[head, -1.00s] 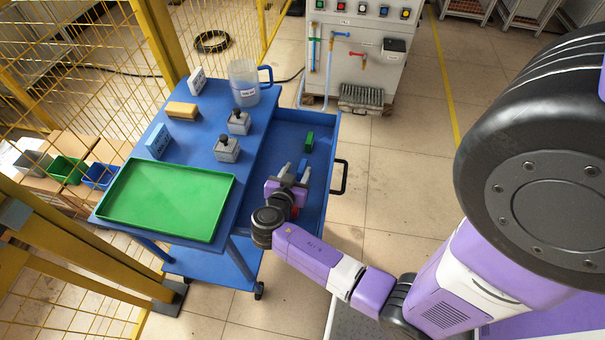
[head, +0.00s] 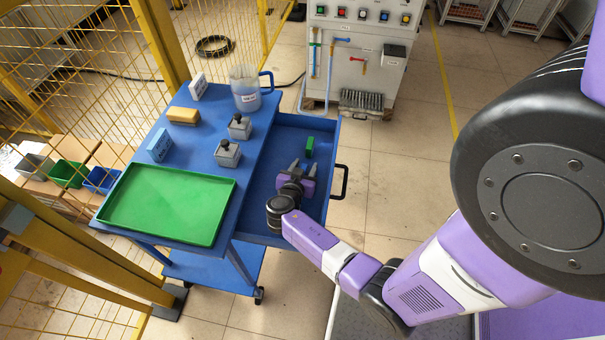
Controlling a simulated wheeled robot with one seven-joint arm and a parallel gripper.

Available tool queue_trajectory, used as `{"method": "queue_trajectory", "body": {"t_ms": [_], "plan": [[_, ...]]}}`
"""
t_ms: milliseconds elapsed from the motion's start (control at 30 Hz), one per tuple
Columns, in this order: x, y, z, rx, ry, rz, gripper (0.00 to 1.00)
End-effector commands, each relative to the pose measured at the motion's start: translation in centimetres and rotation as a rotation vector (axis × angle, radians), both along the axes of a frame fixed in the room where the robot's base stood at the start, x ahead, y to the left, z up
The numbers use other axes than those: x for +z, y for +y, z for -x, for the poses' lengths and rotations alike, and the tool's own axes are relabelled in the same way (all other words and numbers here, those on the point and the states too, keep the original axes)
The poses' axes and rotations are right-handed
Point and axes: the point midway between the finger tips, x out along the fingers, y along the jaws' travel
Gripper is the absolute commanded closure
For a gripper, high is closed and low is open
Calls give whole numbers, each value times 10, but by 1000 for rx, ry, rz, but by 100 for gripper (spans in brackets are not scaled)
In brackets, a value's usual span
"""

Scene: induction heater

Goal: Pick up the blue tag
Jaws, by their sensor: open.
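My gripper (head: 303,168) is open inside the pulled-out blue drawer (head: 277,140) of the cart. Its two grey fingertips point away from me, toward the back of the drawer. I cannot make out the blue tag clearly now; blue between the fingers cannot be told from the blue drawer floor. A green tag (head: 310,147) lies in the drawer just beyond the fingertips, apart from them.
The blue cart top holds a green tray (head: 168,204), two grey boxes with black knobs (head: 228,154) (head: 239,128), a yellow block (head: 183,116) and a clear jug (head: 245,90). The drawer's black handle (head: 339,182) is right of my gripper. Yellow fencing stands left.

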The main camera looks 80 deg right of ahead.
Motion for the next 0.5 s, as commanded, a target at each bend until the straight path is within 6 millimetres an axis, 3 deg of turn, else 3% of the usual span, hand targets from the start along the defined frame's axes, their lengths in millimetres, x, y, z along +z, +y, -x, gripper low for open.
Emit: {"method": "queue_trajectory", "body": {"t_ms": [167, 367, 400, 500], "plan": [[0, 0, 0, 0, 0, 0, 56], [0, 0, 0, 0, 0, 0, 96], [0, 0, 0, 0, 0, 0, 100], [0, 0, 0, 0, 0, 0, 100]]}}
